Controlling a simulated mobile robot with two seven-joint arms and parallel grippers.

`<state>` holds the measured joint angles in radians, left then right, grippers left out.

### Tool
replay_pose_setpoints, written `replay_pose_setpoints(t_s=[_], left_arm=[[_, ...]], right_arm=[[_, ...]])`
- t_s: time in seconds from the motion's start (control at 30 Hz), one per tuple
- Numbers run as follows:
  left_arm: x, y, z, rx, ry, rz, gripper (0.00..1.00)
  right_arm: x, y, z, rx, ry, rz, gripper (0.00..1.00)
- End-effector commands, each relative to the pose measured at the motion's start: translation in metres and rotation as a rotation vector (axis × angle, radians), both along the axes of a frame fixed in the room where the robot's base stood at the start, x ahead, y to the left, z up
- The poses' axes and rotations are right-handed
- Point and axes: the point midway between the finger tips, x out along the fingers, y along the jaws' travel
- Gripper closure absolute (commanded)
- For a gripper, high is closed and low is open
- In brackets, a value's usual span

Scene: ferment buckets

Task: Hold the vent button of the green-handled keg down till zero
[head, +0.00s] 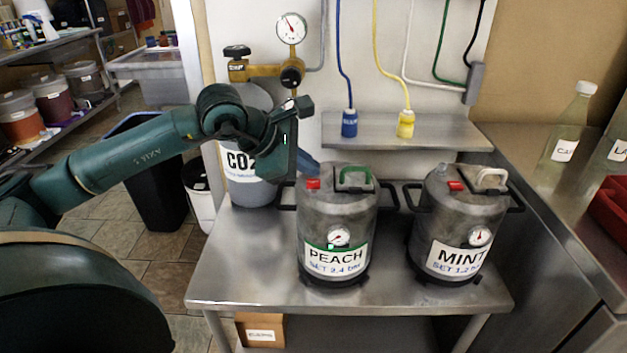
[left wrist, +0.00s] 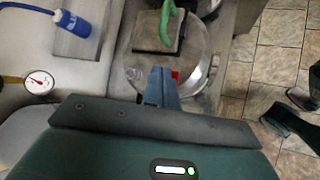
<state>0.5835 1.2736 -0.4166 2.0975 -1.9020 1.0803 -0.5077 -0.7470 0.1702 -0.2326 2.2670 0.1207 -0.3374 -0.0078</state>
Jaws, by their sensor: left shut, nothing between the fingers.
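The green-handled keg (head: 312,230) is a grey metal keg labelled PEACH, upright on the steel table. Its green handle (head: 357,176) is on the lid and also shows in the left wrist view (left wrist: 168,20). A red button (head: 313,184) is on the lid's left side; part of it shows in the left wrist view (left wrist: 175,75). A round gauge (head: 339,236) is on the keg's front; its reading is too small to tell. My left gripper (head: 311,168) is shut and empty, its blue fingertips close by the button. I cannot tell whether they touch it. My right gripper is not in view.
A grey keg labelled MINT (head: 428,225) stands to the right with a pale handle. A CO2 cylinder (head: 250,185) with a brass regulator (head: 262,71) stands behind left. A wall shelf (head: 375,131) with blue and yellow hose fittings is behind. The table front (head: 255,285) is clear.

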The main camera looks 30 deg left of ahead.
Motion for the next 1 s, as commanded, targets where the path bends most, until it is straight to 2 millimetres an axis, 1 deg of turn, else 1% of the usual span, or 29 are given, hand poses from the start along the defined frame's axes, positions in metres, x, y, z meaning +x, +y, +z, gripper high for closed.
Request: replay_pose_setpoints(t_s=[0.17,0.5,0.57,1.0], left_arm=[[0.000,0.000,0.011,0.000,-0.002,0.001,1.00],[0.000,0.000,0.045,0.000,-0.003,0.000,1.00],[0.000,0.000,0.050,0.000,-0.003,-0.001,1.00],[0.000,0.000,0.050,-0.001,-0.001,0.000,1.00]], right_arm=[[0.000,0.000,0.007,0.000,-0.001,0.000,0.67],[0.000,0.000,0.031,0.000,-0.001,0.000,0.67],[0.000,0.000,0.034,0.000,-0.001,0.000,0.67],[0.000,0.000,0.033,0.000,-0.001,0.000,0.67]])
